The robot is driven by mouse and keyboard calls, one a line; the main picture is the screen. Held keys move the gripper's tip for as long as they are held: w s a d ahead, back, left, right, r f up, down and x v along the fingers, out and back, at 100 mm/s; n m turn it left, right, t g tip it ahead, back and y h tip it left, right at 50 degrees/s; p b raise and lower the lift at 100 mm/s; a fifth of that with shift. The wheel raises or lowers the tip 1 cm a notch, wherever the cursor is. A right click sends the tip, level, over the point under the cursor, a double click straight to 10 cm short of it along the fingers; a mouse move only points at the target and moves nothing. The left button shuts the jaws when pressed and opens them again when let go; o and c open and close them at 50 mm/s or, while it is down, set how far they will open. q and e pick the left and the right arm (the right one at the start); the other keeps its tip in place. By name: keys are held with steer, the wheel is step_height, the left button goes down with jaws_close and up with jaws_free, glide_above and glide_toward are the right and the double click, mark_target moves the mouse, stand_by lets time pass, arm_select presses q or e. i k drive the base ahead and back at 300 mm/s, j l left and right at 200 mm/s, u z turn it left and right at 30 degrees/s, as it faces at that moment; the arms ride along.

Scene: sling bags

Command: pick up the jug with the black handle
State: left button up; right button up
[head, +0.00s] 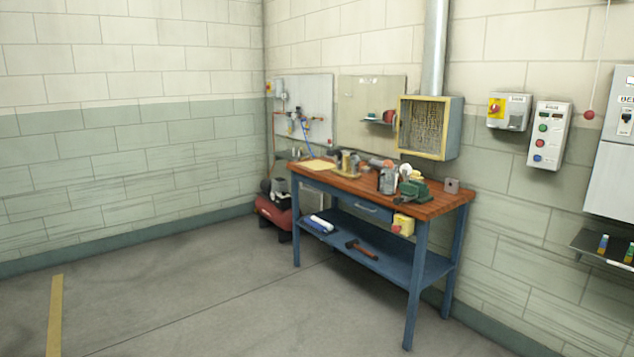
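A blue workbench (437,203) with a brown wooden top stands against the right wall, at some distance. On its top, a grey metallic vessel (387,181) stands near the middle; it may be the jug, but it is too small to make out a black handle. Another dark and grey item (347,164) stands to its left on the bench, also too small to identify. A green tool (413,190) is right of the grey vessel and partly close to it. Neither of my grippers is in the head view.
The bench's lower shelf (395,262) holds a hammer (361,248) and a blue-white roll (318,224). A yellow box (402,224) hangs at the bench front. A red compressor (275,213) stands behind left. The floor (190,300) in front is clear.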

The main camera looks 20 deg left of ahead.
mark_target(388, 176)
steer(key=u, duration=0.2)
steer(key=i+z, duration=0.1)
steer(key=i, duration=0.4)
steer(key=i+j+z, duration=0.1)
steer(key=i, duration=0.4)
